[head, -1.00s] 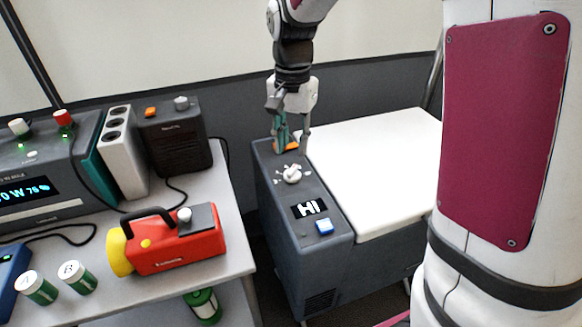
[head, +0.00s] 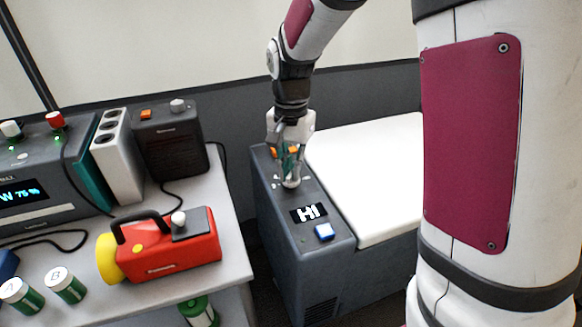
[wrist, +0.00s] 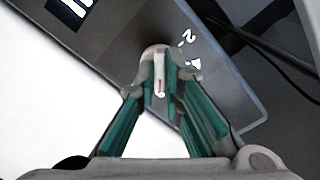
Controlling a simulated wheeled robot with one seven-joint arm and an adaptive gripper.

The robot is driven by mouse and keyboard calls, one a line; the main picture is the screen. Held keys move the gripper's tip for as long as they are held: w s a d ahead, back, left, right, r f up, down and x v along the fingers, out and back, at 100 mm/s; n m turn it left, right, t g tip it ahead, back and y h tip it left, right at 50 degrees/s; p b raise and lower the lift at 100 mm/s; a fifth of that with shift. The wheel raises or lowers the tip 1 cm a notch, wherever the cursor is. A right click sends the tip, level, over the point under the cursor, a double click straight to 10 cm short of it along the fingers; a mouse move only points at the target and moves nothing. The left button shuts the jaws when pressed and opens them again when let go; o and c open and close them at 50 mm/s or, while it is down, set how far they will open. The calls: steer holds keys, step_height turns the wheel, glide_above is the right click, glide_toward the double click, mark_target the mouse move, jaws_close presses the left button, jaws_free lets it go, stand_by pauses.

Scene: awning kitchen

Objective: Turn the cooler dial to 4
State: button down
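The cooler (head: 285,225) is a dark grey box with a white lid. Its pale dial (head: 291,183) is on the top panel, mostly hidden by my gripper in the head view. In the wrist view the dial (wrist: 160,84) shows a white bar with a red mark pointing toward the bottom of the picture. A "2" and a "4" are printed to its right. My gripper (head: 291,181) points down at the dial. Its fingertips (wrist: 160,66) are closed in on either side of the dial's bar and appear to touch it.
The white lid (head: 365,180) lies to the right. On the left, a table (head: 225,240) carries a red and yellow lantern (head: 165,245), a dark speaker-like box (head: 170,145) and lidded jars (head: 65,285).

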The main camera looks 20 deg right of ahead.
steer(key=shift+n, duration=0.3)
steer(key=n+p, duration=0.3)
steer(key=shift+r+n, duration=0.1)
steer(key=shift+n, duration=0.3)
steer(key=n+p, duration=0.2)
steer(key=n, duration=0.2)
steer(key=shift+n+p, duration=0.3)
steer(key=n+p, duration=0.2)
steer(key=n, duration=0.2)
steer(key=shift+p, duration=0.3)
steer(key=n+p, duration=0.2)
steer(key=n, duration=0.2)
steer(key=shift+n+p, duration=0.3)
steer(key=c, duration=1.7)
jaws_free()
